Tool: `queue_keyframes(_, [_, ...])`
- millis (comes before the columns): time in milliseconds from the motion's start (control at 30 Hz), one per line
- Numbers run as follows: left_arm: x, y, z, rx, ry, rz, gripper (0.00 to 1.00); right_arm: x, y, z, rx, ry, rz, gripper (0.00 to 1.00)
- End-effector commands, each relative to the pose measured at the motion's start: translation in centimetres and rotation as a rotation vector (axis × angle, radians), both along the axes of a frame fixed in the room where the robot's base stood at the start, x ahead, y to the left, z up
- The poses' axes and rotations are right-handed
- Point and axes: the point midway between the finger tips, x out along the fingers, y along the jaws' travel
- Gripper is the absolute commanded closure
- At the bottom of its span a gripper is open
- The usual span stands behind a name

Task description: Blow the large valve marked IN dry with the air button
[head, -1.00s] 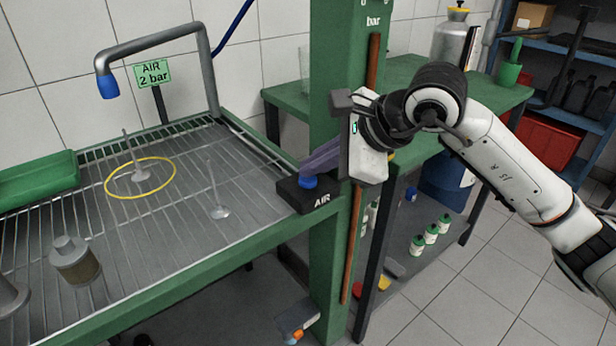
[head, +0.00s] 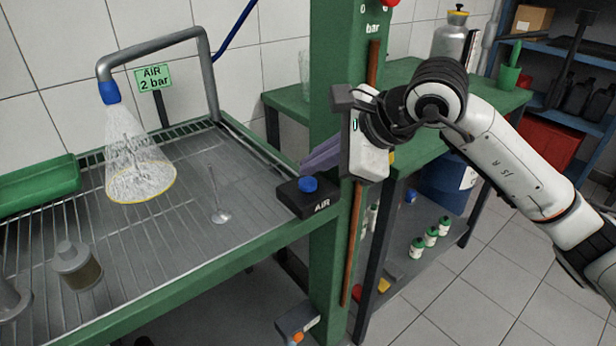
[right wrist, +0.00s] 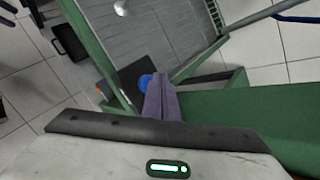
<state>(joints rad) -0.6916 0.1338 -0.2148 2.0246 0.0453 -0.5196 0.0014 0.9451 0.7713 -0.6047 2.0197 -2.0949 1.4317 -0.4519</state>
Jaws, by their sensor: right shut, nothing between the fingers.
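A valve (head: 134,158) stands on the rack inside the yellow ring (head: 141,201), under a white spray cone (head: 138,150) from the blue nozzle (head: 110,92). The spray partly hides it. A second valve (head: 220,214) stands to its right, outside the ring. No IN mark is legible on either. The blue air button (head: 308,184) sits on the black AIR box (head: 300,200) at the rack's right edge. My right gripper (head: 306,167) is shut and empty, its purple fingertips close behind the button; contact is unclear. The button also shows beside the fingers in the right wrist view (right wrist: 146,81). My left gripper is out of view.
The green post (head: 335,240) stands beside the AIR box, close to my right gripper. A green bench (head: 480,105) lies behind my right arm.

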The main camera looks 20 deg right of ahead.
Motion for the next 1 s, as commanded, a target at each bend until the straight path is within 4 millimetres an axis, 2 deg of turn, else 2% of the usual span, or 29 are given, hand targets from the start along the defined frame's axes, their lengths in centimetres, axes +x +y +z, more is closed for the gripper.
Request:
queue_keyframes(367, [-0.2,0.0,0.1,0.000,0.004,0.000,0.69,0.0,0.0,0.3,0.000,-0.001,-0.001,1.00])
queue_keyframes(800, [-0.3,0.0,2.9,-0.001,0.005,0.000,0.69,0.0,0.0,4.5,0.000,-0.001,-0.001,1.00])
queue_keyframes(1000, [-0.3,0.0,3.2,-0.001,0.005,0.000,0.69,0.0,0.0,5.2,0.001,0.000,-0.001,1.00])
